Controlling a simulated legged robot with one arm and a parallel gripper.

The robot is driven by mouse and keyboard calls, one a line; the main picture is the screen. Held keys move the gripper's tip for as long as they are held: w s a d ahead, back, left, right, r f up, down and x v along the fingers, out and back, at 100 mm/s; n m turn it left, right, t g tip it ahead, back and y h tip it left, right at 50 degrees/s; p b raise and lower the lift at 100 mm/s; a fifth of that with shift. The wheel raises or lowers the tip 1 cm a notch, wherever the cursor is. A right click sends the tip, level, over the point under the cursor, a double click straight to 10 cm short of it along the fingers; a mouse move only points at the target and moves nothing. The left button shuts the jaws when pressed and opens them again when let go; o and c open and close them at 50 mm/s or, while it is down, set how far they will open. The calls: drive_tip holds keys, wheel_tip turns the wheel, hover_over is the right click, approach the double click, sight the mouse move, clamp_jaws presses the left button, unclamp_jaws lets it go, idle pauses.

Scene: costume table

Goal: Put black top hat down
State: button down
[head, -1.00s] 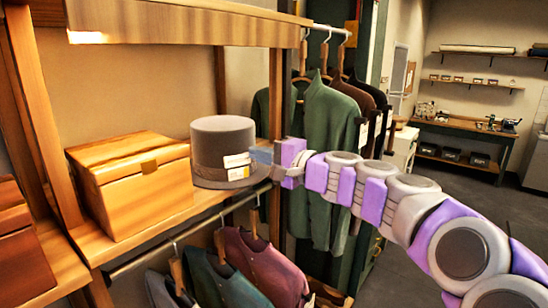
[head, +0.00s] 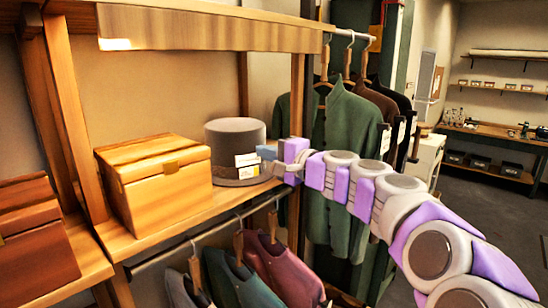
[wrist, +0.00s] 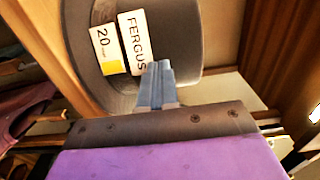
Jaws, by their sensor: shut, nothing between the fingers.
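The top hat (head: 232,133), dark grey with a darker band, stands upright on the wooden shelf (head: 197,215), brim down. White labels are on its side; in the wrist view the hat (wrist: 185,45) fills the upper middle, with labels reading "FERGUS" and "20". My gripper (head: 262,152) is at the hat's right side, at label height. In the wrist view its blue-grey fingers (wrist: 157,82) are together, pointing at the hat beside the labels, with nothing between them. Whether the fingertips touch the hat I cannot tell.
A wooden box (head: 160,190) stands close left of the hat, and a reddish-brown box (head: 35,245) further left. A wooden post (head: 297,85) and hanging green coat (head: 345,130) are behind my gripper. Clothes hang from a rail (head: 200,238) below the shelf. An upper board (head: 210,30) overhangs.

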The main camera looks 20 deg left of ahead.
drive_tip(key=shift+w+a, duration=0.1)
drive_tip(key=shift+a, duration=0.55)
drive_tip(key=shift+d+f, duration=0.1)
drive_tip(key=shift+d, duration=0.35)
drive_tip(key=b+v, duration=0.2)
drive_tip(key=v, duration=1.1)
drive_tip(key=shift+a, duration=0.1)
